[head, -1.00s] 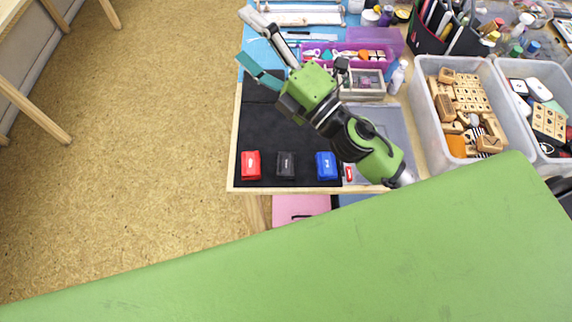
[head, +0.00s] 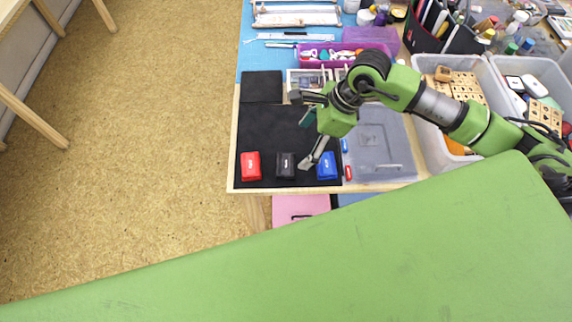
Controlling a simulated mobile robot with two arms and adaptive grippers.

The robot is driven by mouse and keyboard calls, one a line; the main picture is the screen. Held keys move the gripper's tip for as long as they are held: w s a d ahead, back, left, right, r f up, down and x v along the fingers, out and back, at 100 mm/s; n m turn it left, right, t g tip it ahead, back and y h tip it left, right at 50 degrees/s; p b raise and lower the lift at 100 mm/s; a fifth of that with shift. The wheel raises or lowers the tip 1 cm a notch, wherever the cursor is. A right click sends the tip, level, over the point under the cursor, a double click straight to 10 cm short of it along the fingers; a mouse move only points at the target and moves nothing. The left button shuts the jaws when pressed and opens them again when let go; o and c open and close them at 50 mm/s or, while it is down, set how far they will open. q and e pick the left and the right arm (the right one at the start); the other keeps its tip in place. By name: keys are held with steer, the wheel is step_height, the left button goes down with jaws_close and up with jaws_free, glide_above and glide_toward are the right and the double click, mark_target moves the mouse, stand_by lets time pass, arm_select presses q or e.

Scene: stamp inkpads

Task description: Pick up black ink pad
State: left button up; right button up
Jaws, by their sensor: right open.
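The black ink pad (head: 285,165) sits on the dark mat (head: 270,125) near the table's front edge. The red ink pad (head: 250,165) is to its left and the blue ink pad (head: 327,166) to its right. My right gripper (head: 306,142) is open and points down over the mat, behind and slightly right of the black pad. One finger reaches down between the black and blue pads. I cannot tell how high the fingertips are above the mat. My left gripper is not in view.
A grey lidded box (head: 382,150) stands right of the mat. Clear bins of wooden stamps (head: 468,90) are farther right. A purple tray (head: 318,62) and a caddy (head: 440,28) stand at the back. The mat behind the pads is mostly free.

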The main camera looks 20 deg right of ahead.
steer(key=p, duration=0.1)
glide_above(287, 164)
steer(key=d, duration=0.2)
steer(key=f, duration=0.6)
steer(key=shift+s+a+f, duration=0.1)
steer(key=shift+s, duration=0.3)
steer(key=shift+a+f+p, duration=0.15)
steer(key=shift+f+p, duration=0.3)
steer(key=shift+f, duration=0.05)
steer(key=p+x, duration=0.1)
steer(key=x, duration=0.2)
steer(key=shift+f, duration=0.15)
steer(key=shift+w+f, duration=0.15)
steer(key=shift+f, duration=0.4)
steer(key=c, duration=1.2)
